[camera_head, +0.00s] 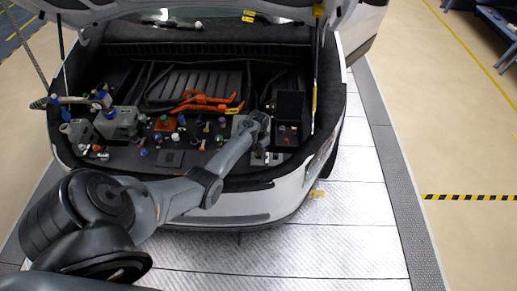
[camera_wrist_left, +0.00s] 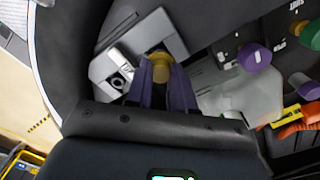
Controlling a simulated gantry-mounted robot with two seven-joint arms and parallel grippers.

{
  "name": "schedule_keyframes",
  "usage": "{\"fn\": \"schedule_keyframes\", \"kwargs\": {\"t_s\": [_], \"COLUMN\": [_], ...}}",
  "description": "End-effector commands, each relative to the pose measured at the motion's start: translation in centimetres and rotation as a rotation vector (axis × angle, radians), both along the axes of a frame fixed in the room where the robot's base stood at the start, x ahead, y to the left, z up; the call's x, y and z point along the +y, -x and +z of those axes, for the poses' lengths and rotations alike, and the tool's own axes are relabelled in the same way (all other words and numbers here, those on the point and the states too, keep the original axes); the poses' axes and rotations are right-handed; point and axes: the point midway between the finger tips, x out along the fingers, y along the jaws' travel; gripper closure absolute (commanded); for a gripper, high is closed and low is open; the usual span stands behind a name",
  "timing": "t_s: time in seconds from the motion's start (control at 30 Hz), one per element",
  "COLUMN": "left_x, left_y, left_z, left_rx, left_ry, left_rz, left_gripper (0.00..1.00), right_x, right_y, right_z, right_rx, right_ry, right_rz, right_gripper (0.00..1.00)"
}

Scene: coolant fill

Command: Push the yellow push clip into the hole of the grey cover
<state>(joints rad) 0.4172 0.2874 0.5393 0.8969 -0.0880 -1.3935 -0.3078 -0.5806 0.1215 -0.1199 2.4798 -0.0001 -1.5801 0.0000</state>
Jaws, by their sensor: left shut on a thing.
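My left gripper (camera_wrist_left: 162,84) is shut on the yellow push clip (camera_wrist_left: 160,61), whose round yellow head shows between the fingertips in the left wrist view. The rest of the clip is hidden by the fingers. A grey cover (camera_wrist_left: 150,32) lies beyond the clip. A light grey piece with a round dark hole (camera_wrist_left: 119,81) shows left of the fingers; I cannot tell whether it is part of the cover. I cannot tell whether the clip touches anything. In the head view the left gripper (camera_head: 257,122) is over the right part of the bay; the clip cannot be made out there.
The car's open bay holds several coloured caps, orange cables (camera_head: 205,103), a black box (camera_head: 290,106) and a grey reservoir (camera_head: 117,122). A purple cap (camera_wrist_left: 254,57) is right of the gripper in the wrist view. The bay's front edge lies below my forearm.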

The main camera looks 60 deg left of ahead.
Motion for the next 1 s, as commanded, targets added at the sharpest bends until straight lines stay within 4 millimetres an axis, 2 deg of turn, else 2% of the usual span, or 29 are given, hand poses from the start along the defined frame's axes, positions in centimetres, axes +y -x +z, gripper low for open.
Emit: {"fn": "schedule_keyframes", "kwargs": {"t_s": [1.0], "left_x": [0.01], "left_y": [-0.02], "left_z": [0.07], "left_rx": [0.0], "left_ry": [0.0], "left_rz": [0.0], "left_gripper": [1.0], "right_x": [0.07], "right_y": [-0.03], "right_z": [0.86], "right_rx": [-0.001], "right_ry": [-0.003], "right_rz": [-0.001], "right_gripper": [0.0]}}
